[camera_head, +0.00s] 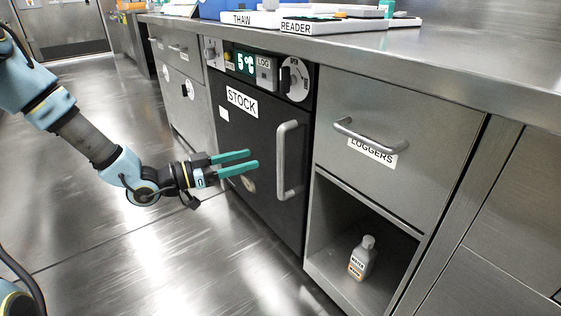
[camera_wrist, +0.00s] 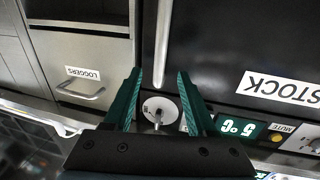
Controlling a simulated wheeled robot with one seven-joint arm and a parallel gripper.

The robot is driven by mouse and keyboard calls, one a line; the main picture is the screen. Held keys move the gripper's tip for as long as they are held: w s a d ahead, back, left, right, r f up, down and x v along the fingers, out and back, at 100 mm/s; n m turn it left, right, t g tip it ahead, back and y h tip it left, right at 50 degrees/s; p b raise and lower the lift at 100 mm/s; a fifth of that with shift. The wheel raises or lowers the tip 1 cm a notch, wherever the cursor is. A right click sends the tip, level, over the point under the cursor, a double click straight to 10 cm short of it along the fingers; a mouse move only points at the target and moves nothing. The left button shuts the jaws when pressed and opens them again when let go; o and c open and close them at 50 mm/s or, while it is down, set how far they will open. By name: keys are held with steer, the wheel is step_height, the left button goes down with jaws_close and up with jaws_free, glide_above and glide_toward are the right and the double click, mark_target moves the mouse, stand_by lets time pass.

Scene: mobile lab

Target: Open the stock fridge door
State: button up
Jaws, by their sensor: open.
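The stock fridge door (camera_head: 240,135) is black with a white STOCK label and looks shut, flush with the cabinet front. Its upright silver bar handle (camera_head: 291,160) is along the right edge. My gripper (camera_head: 253,161) is open and empty, its teal fingers in front of the door and left of the handle. In the wrist view, the door (camera_wrist: 235,45) fills the upper right. The handle (camera_wrist: 163,40) extends up the picture, its lower end seen between the spread fingertips (camera_wrist: 160,74). I see no contact with it.
Above the door are a green 5°C display (camera_head: 245,63) and a round dial (camera_head: 295,79). Right of the fridge is the LOGGERS drawer (camera_head: 395,110), above an open cubby with a small bottle (camera_head: 362,258). The counter (camera_head: 440,45) overhangs. Floor (camera_head: 130,235) at left is clear.

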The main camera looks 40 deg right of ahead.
steer(key=b+x, duration=0.2)
steer(key=x, duration=0.8)
steer(key=shift+d, duration=0.15)
jaws_close()
stand_by(1.1)
